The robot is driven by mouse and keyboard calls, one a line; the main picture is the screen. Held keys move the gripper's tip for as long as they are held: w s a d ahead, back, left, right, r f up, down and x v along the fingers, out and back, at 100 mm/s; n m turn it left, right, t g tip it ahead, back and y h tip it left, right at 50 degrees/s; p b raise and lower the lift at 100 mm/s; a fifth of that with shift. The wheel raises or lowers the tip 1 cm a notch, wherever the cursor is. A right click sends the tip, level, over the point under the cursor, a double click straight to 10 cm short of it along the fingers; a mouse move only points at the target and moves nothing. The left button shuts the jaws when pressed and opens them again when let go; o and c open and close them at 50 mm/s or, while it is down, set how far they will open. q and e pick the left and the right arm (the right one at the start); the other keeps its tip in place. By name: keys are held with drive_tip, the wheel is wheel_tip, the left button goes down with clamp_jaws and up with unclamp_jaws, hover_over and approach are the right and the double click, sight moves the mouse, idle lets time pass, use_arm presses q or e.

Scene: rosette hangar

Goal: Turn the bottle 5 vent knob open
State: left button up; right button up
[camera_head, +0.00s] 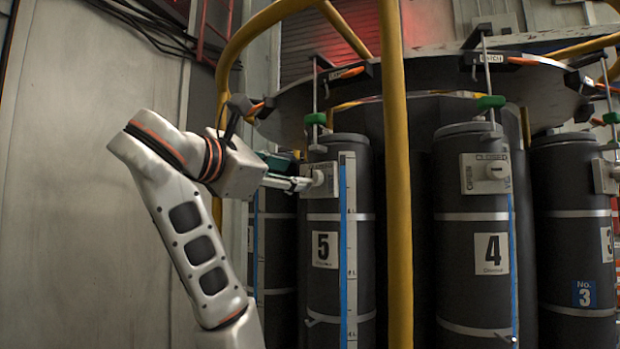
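Bottle 5 (322,280) is a dark grey upright cylinder with a white "5" label, left of the yellow post. Its vent knob (319,177) is a small pale knob on a light plate near the bottle's top. My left gripper (308,183) reaches in from the left at knob height, its fingertips at the knob's left side. The fingers overlap in this side view, so I cannot tell whether they grip the knob or only touch it. The plate's lettering and the knob's setting are partly hidden or too small to read. My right gripper is not in view.
Bottle 4 (477,300) stands to the right with its own OPEN/CLOSED knob plate (485,173). Bottle 3 (578,270) is at the right edge. A yellow post (394,200) rises between bottles 5 and 4. Green-handled fittings hang from the round frame above the bottles.

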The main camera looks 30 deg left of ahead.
sight(315, 178)
use_arm(q)
drive_tip(key=w+p, duration=0.1)
drive_tip(key=w, duration=0.5)
drive_tip(key=shift+w, duration=0.4)
drive_tip(key=shift+d, duration=0.1)
drive_tip(key=c, duration=1.1)
